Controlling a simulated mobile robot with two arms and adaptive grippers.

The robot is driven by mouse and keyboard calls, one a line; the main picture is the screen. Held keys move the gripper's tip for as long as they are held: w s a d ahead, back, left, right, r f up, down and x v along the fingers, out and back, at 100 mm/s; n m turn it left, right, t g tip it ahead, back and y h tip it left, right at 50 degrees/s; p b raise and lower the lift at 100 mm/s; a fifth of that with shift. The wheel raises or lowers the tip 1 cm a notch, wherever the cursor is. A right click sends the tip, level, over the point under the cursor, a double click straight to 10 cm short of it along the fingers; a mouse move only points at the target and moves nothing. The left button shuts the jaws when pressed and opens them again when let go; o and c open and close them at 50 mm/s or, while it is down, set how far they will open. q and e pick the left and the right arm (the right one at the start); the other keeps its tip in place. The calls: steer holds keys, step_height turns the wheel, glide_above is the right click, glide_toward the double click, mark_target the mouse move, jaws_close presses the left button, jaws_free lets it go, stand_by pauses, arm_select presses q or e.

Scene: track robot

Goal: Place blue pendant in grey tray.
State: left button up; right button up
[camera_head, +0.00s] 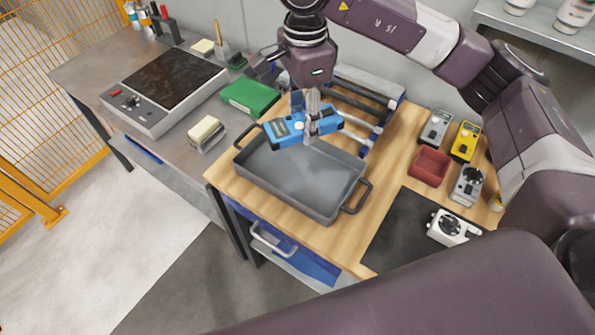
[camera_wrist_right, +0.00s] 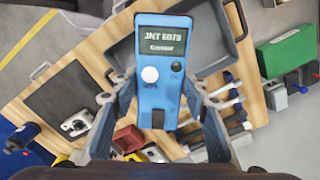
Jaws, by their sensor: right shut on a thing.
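The blue pendant (camera_head: 289,130) is a box-like controller with a dark display and a white button. My right gripper (camera_head: 313,127) is shut on it and holds it above the back part of the grey tray (camera_head: 261,188). In the right wrist view the pendant (camera_wrist_right: 158,72) sits between the two fingers of the right gripper (camera_wrist_right: 158,110), with its display facing the camera. The tray (camera_wrist_right: 218,18) shows behind it there, partly hidden. The tray is empty where I can see into it. My left gripper is not in view.
A green box (camera_head: 250,97) stands behind the tray. To the right are a red bin (camera_head: 429,167), a yellow device (camera_head: 465,142), grey devices and a black mat (camera_head: 397,238) with a white device (camera_head: 455,228). A hotplate-like unit (camera_head: 163,90) stands on the left bench.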

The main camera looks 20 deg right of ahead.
steer(key=w+a+r+m, duration=0.15)
steer(key=w+m, duration=0.25)
steer(key=m, duration=0.5)
steer(key=m+p, duration=0.2)
glide_above(287, 170)
step_height(287, 170, down, 16)
steer(key=shift+a+r, duration=0.1)
step_height(287, 170, down, 4)
steer(key=shift+f+p, duration=0.1)
steer(key=shift+p, duration=0.25)
steer(key=shift+f, duration=0.2)
steer(key=o, duration=1.4)
